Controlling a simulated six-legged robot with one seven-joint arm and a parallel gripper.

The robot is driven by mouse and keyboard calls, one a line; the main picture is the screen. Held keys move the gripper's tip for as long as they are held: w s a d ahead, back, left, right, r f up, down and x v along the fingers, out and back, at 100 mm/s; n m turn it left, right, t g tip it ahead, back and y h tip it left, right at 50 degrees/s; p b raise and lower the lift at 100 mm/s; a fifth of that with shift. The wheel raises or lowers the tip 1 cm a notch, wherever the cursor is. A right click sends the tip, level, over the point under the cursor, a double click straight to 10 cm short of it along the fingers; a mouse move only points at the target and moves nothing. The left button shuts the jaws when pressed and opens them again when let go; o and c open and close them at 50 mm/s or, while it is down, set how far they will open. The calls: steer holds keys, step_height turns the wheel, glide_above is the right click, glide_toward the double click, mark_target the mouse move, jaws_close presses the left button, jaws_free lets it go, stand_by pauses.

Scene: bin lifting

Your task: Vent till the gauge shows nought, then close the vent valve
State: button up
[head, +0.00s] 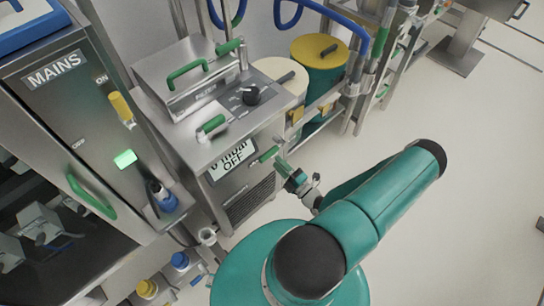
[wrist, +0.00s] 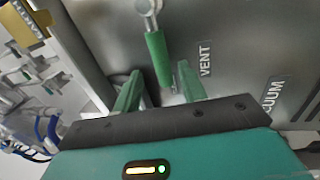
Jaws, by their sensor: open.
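The vent valve's green lever (wrist: 156,55) hangs from a round metal pivot beside the VENT label (wrist: 205,58) in the wrist view. In the head view a green lever (head: 269,154) shows at the right edge of the steel unit's front. My gripper (wrist: 160,88) is open, its two green fingers on either side of the lever's free end; whether either touches it I cannot tell. In the head view my gripper (head: 283,166) is close to that lever. The gauge display (head: 232,161) reads "0 mbar" and "OFF", its top line partly cut off.
A MAINS cabinet (head: 62,75) stands at the left with a lit green button (head: 125,159). A black knob (head: 251,95) and green handles are on the unit's top. Yellow-lidded and cream-lidded bins stand behind.

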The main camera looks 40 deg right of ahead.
steer(key=s+f, duration=0.1)
steer(key=s, duration=0.6)
steer(key=shift+s+f, duration=0.25)
steer(key=shift+d, duration=0.1)
steer(key=w+a+r+n+g+y, duration=0.2)
steer(key=a+r+n+g+y, duration=0.15)
steer(key=r+n+g, duration=0.55)
steer(key=w+a+r+n+g+y, duration=0.4)
steer(key=r+n, duration=0.3)
steer(key=n, duration=0.6)
steer(key=w+a+r+n+g+y, duration=0.1)
steer(key=a+r+n+g+y, duration=0.1)
steer(key=a+r+n+g, duration=0.55)
steer(key=s+a+r+n+t+h, duration=0.1)
steer(key=a+r+n+t+h, duration=0.1)
steer(key=r+n, duration=0.5)
steer(key=s+a+r+n+t+h, duration=0.2)
steer(key=a+r+n+h, duration=0.2)
steer(key=r+n, duration=0.4)
steer(key=s+a+r+n+t+h, duration=0.2)
steer(key=a+r+n+h, duration=0.2)
steer(key=r+n, duration=0.4)
steer(key=shift+r+n, duration=0.25)
steer(key=shift+n, duration=0.4)
steer(key=shift+a, duration=0.1)
